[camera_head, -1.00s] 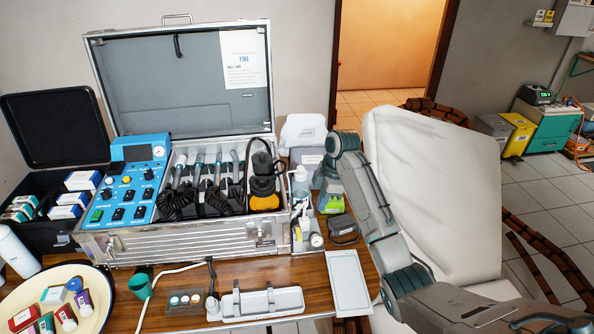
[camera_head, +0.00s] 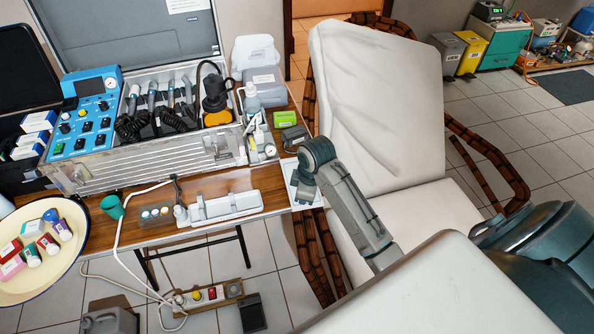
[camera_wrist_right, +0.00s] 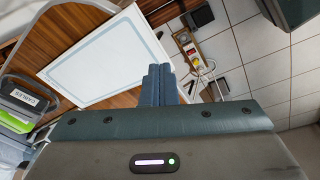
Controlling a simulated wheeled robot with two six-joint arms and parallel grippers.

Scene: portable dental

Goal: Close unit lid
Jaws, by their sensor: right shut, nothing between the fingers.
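The unit is a silver metal case (camera_head: 150,162) on the wooden table, with a blue control panel and several black-corded handpieces inside. Its lid (camera_head: 120,42) stands open behind it, grey inside with a white paper, and the top is cut off by the frame edge. My right gripper (camera_wrist_right: 160,84) is shut and empty in the right wrist view, in front of the flat white tray with a blue border (camera_wrist_right: 105,60). In the head view the right arm's end is over this tray at the table's right end, apart from the lid. My left gripper is not in view.
A white bottle (camera_head: 251,102) and a green box (camera_head: 285,118) stand right of the case. A white holder (camera_head: 225,206) lies in front of it. A cream basin (camera_head: 45,282) is at lower left. A white dental chair (camera_head: 375,110) stands close by on the right.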

